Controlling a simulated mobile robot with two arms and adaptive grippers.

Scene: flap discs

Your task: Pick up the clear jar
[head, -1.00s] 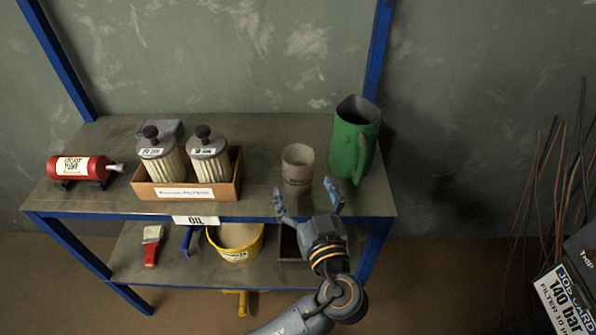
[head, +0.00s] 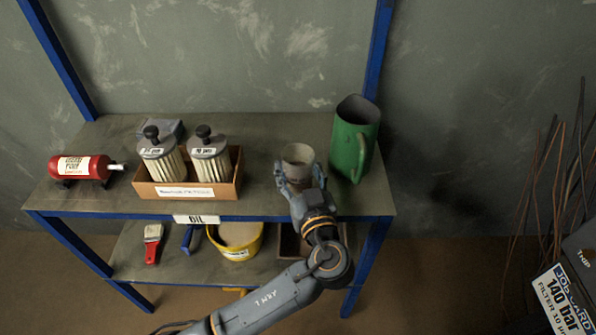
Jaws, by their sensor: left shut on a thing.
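The clear jar (head: 298,154) stands upright on the top shelf, right of the middle, and looks cloudy and greyish. My left gripper (head: 300,178) reaches in from the front, with its fingers on both sides of the jar. It is shut on the jar's lower part. The fingers and wrist hide much of the jar's lower body and its base. The jar's rim shows above the fingers. My right gripper is not in view.
A green jug (head: 352,140) stands close to the right of the jar. A cardboard box (head: 222,190) with two filter canisters is to the left. A red grease pump (head: 80,167) lies at the far left. A yellow bucket (head: 250,247) is on the lower shelf.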

